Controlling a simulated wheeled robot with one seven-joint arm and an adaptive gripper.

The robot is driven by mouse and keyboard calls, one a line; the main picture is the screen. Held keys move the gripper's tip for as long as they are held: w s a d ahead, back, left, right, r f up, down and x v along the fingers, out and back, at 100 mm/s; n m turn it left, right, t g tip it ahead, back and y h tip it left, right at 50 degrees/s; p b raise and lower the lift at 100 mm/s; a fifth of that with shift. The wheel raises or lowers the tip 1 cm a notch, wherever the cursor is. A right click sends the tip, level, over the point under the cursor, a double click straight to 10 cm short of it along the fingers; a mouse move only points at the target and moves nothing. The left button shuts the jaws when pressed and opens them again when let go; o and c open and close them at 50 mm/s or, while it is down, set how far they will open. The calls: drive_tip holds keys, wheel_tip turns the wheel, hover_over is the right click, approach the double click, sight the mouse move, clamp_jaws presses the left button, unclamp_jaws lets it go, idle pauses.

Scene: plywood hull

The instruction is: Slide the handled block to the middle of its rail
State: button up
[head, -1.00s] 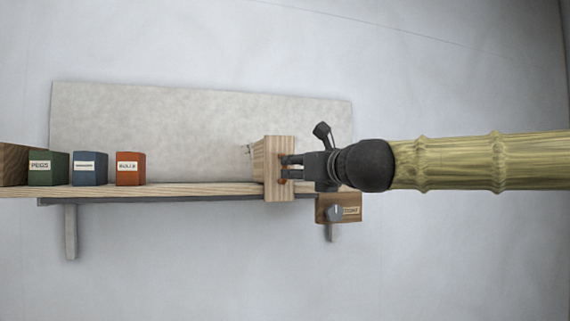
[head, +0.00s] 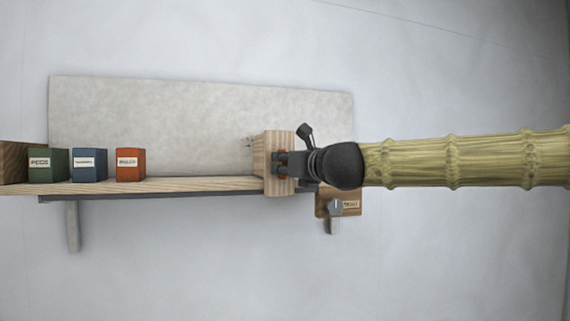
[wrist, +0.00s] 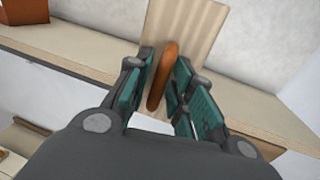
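The handled block (head: 280,141) is pale wood and sits at the right part of the shelf's front edge. It also fills the top middle of the wrist view (wrist: 196,28). Its orange-brown handle (wrist: 162,78) stands upright on the face towards me. My gripper (head: 281,164) is at that face, with one finger on each side of the handle. In the wrist view a narrow gap shows beside the handle, so the fingers look open around it. The dark rail (head: 150,197) runs under the shelf's front edge, left of the block.
The wooden shelf (head: 200,184) carries green (head: 48,165), blue (head: 89,165) and orange (head: 130,164) labelled boxes at the left. The shelf between the orange box and the block is clear. A small wooden box with a grey knob (head: 335,207) hangs below the right end.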

clamp_jaws()
drive_tip(key=shift+s+a, duration=0.1)
drive_tip(key=shift+a, duration=0.1)
drive_tip(key=s+a+b, duration=0.3)
drive_tip(key=a, duration=0.6)
drive_tip(key=s+a+b, duration=0.3)
drive_tip(key=a+b, duration=0.1)
drive_tip(key=a, duration=0.5)
drive_tip(key=shift+a+b, duration=0.3)
drive_tip(key=shift+r, duration=0.1)
